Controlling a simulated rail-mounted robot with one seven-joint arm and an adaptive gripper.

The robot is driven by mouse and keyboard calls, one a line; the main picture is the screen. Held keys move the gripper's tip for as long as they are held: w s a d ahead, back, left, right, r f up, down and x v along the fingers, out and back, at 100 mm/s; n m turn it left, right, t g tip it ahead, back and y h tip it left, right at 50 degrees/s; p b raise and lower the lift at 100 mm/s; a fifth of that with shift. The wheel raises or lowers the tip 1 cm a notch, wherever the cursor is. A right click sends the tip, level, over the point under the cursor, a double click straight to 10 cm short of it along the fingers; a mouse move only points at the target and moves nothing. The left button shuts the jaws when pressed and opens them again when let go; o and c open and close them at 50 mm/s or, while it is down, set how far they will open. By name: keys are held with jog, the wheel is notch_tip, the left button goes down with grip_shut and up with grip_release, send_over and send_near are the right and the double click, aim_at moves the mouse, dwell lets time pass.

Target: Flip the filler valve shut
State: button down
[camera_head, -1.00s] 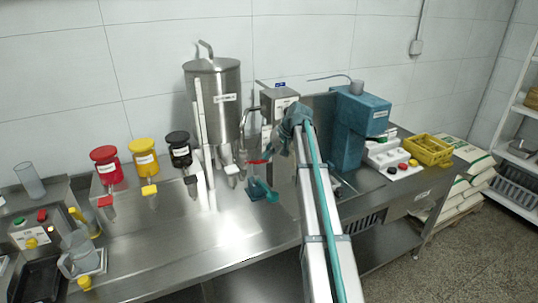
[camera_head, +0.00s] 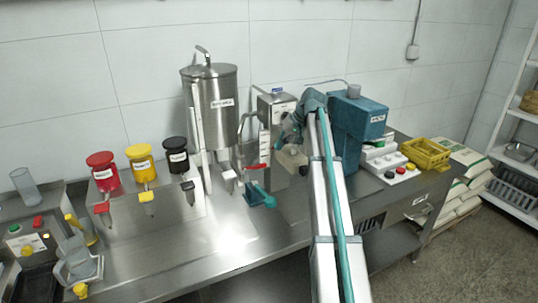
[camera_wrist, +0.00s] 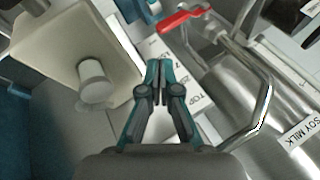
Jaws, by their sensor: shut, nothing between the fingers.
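The valve with a red lever (camera_head: 256,166) sits low beside the steel soy milk tank (camera_head: 212,105) in the head view. The lever lies roughly level there. In the wrist view the red lever (camera_wrist: 185,18) shows at the top, beyond my fingertips and slightly right. My gripper (camera_wrist: 158,85) is shut and empty, apart from the lever. Labelled white strips lie behind the fingers. The tank (camera_wrist: 240,85) and its bent steel pipe (camera_wrist: 266,105) fill the right of the wrist view. In the head view my gripper is mostly hidden by my arm.
A steel box (camera_head: 272,105) stands behind the pipe. A teal part (camera_head: 260,195) sits on the counter below the lever. A teal machine (camera_head: 357,125) stands right of my arm. Red, yellow and black hoppers (camera_head: 142,168) stand left. The counter front is clear.

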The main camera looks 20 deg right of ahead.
jog(key=shift+s+d+r+b, duration=0.1)
jog(key=shift+s+d+r, duration=0.1)
jog(key=shift+d+r, duration=0.25)
jog(key=shift+s+d+r+b, duration=0.15)
jog(key=shift+s+d+r, duration=0.1)
jog(key=shift+d, duration=0.35)
jog(key=shift+s+d+r+b, duration=0.1)
jog(key=shift+s+d+r, duration=0.15)
jog(key=shift+d, duration=0.3)
